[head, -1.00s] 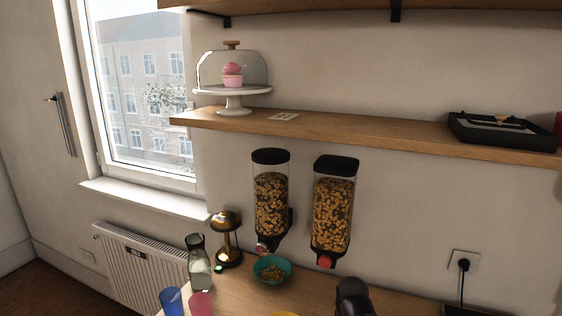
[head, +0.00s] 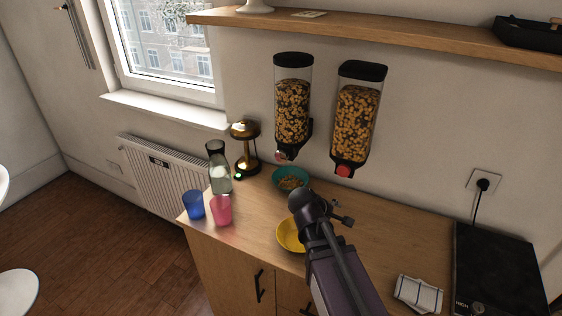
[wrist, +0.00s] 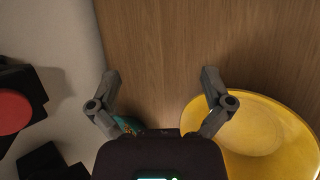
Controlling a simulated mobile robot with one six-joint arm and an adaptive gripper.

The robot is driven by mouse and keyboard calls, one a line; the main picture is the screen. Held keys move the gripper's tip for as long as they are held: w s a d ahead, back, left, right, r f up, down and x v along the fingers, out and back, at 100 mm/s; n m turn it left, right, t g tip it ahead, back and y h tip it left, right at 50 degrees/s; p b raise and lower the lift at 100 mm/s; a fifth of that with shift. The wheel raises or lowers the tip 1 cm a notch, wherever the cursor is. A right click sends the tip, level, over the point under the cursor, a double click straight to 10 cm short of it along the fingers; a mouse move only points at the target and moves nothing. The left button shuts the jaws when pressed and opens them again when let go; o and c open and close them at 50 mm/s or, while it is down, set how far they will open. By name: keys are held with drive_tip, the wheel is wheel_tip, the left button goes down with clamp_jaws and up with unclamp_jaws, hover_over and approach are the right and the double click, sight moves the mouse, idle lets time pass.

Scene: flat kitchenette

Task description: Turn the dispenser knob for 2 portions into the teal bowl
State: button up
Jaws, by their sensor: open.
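The teal bowl (head: 305,174) stands on the counter below the left dispenser (head: 291,105), with brown cereal pieces in it. The left dispenser has a pinkish-red knob (head: 281,156) at its base. The right dispenser (head: 357,112) has a red knob (head: 344,171); a red knob also shows at the left edge of the wrist view (wrist: 12,112). Both dispensers hold cereal. My gripper (head: 343,212) is open and empty, above the counter in front of the dispensers, right of the teal bowl. In the wrist view its fingers (wrist: 160,82) are spread, and the teal bowl is mostly hidden.
A yellow bowl (head: 288,236) lies beside my arm. A cloth (head: 418,293) and a black hob (head: 495,265) are at the right.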

sight(280, 159)
drive_tip(key=w+a+r+n+t, duration=0.1)
drive_tip(key=a+n+t, duration=0.1)
drive_tip(key=a+n, duration=0.1)
drive_tip(key=w+a+r+n+t+h+b, duration=0.1)
drive_tip(key=a+r+n+t, duration=0.1)
drive_tip(key=a+n, duration=0.1)
drive_tip(key=w+a+r+n+t+b, duration=0.1)
drive_tip(key=w+a+n+t, duration=0.1)
drive_tip(key=a+n, duration=0.1)
drive_tip(key=shift+a+r+h, duration=0.3)
drive_tip(key=shift+a+r, duration=0.1)
drive_tip(key=shift+a, duration=0.4)
drive_tip(key=a+r+n+t, duration=0.2)
drive_tip(key=a+n, duration=0.2)
drive_tip(key=a, duration=0.2)
drive_tip(key=a+r+n+t+y+b, duration=0.1)
drive_tip(key=a+r+n+t, duration=0.2)
drive_tip(key=a+n, duration=0.2)
drive_tip(key=shift+s+a+r+t+y, duration=0.15)
drive_tip(key=shift+s+a+t+y, duration=0.15)
drive_tip(key=shift+a, duration=0.15)
drive_tip(key=x, duration=1.4)
drive_tip(key=shift+s, duration=0.1)
drive_tip(key=c, duration=1.1)
